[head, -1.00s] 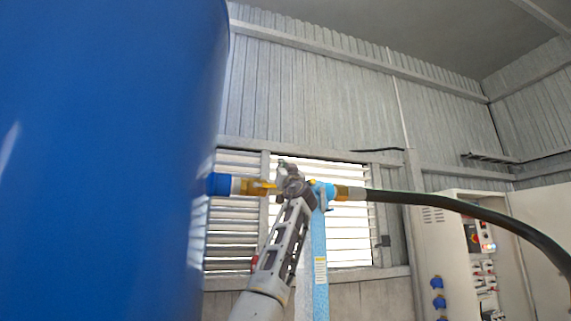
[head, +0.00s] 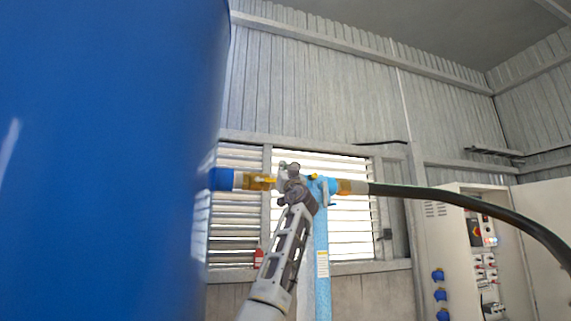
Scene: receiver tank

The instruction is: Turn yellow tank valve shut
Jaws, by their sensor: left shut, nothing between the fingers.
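The big blue tank (head: 100,160) fills the left of the head view. A short outlet with a blue collar (head: 222,179) leaves its right side. The yellow valve (head: 260,182) sits on this outlet, its yellow handle seen lying roughly along the pipe. My left gripper (head: 289,172) is shut and empty, just right of the yellow valve and in front of the pipe line. It hides part of the fittings there; whether it touches the handle I cannot tell. My right gripper is not in view.
A light blue post (head: 322,265) with a blue fitting stands right of my arm. A black hose (head: 450,197) runs from a brass coupling (head: 352,187) to the right. An open electrical cabinet (head: 455,250) stands at right. A louvred window (head: 350,225) lies behind.

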